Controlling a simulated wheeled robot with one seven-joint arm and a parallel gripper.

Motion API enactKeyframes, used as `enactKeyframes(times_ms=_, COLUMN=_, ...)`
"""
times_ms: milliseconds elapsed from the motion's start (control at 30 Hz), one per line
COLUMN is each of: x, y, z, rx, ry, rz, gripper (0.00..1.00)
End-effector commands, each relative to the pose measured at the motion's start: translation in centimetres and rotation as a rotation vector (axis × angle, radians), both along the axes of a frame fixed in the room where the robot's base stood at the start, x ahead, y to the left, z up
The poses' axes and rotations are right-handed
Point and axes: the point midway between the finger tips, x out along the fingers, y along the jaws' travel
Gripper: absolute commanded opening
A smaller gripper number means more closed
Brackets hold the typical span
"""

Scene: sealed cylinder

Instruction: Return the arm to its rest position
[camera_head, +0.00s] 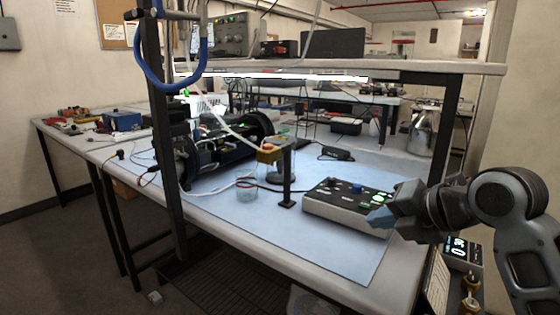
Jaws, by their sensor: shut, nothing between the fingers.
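My arm comes in from the right edge of the head view, dark grey and bent. My gripper (376,219) is blue-tipped, points left, and is shut and empty. Its tips appear in front of the right end of a grey control box (345,203) with a panel of buttons. I cannot tell whether the tips touch the box. A large black cylinder-shaped apparatus (222,150) lies on the bench at the left, with cables running over it.
The workbench (228,234) carries a light blue mat (320,248). A shelf (400,67) with instruments spans above. A dark upright (172,200) stands at the bench's front left. The mat's front is clear.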

Motion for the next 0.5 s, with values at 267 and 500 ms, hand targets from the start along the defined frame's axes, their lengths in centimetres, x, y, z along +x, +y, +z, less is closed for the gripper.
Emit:
enactKeyframes(times_ms=267, x=-2.1, y=3.5, z=-3.7, rx=0.327, ry=0.046, rz=-0.186, gripper=0.00)
enactKeyframes(times_ms=500, x=-6.2, y=5.8, z=-8.1, rx=0.712, ry=0.125, rz=-0.440, gripper=0.00)
